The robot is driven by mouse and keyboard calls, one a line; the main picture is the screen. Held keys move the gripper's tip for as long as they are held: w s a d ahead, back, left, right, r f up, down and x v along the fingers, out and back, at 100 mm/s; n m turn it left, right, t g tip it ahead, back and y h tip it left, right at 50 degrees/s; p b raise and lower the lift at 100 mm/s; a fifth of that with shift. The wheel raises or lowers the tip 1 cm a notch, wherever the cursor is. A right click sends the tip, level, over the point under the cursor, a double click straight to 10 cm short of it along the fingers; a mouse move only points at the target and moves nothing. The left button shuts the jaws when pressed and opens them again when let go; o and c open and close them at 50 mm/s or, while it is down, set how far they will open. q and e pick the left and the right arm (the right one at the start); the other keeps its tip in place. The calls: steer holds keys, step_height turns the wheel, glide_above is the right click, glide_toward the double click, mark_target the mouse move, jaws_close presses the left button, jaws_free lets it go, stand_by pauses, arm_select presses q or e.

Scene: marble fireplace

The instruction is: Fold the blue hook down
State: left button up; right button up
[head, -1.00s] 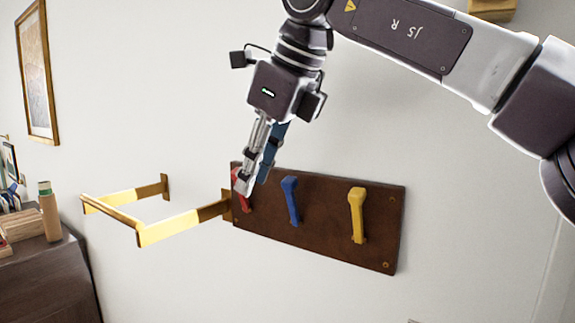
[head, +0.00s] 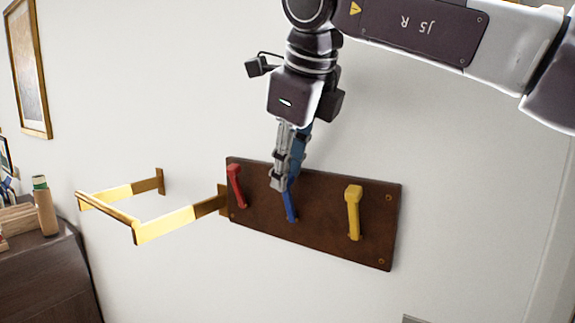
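The blue hook (head: 291,208) is the middle of three hooks on a dark brown board (head: 322,222) on the wall. It stands folded up against the board. My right gripper (head: 280,186) reaches down from above, in front of the blue hook's top, and hides that top. Its fingers look close together; I cannot tell whether they touch the hook or how far they are apart. My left gripper is not in the head view.
A red hook (head: 236,186) is left of the blue one and a yellow hook (head: 353,212) is to its right, both upright. A gold rail (head: 165,225) juts from the wall at the left. A dark cabinet (head: 45,275) with several items stands at far left.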

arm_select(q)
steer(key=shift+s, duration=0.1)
arm_select(e)
jaws_close()
